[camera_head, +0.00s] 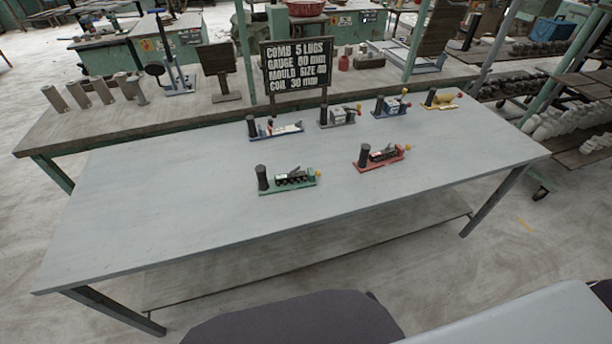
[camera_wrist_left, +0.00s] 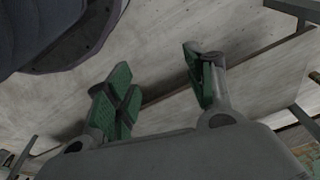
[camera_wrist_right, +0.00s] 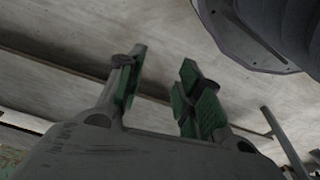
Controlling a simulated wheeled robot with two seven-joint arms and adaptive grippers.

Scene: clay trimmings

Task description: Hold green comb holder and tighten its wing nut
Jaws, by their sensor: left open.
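The green comb holder (camera_head: 288,181) lies on the grey table near its middle front. It has a green base, a dark upright cylinder (camera_head: 262,177) at its left end and a dark comb part on top. A small yellow-orange knob (camera_head: 318,173) sits at its right end and may be the wing nut; it is too small to tell. My left gripper (camera_wrist_left: 165,85) is open and empty in the left wrist view, with green finger pads apart. My right gripper (camera_wrist_right: 157,85) is open and empty in the right wrist view. Neither gripper shows in the head view.
A red holder (camera_head: 381,158) stands to the right of the green one. Behind are blue-white (camera_head: 275,130), grey (camera_head: 340,117), blue (camera_head: 392,104) and yellow (camera_head: 441,100) holders. A black sign (camera_head: 297,64) stands behind them. The table's left part (camera_head: 130,220) is clear.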

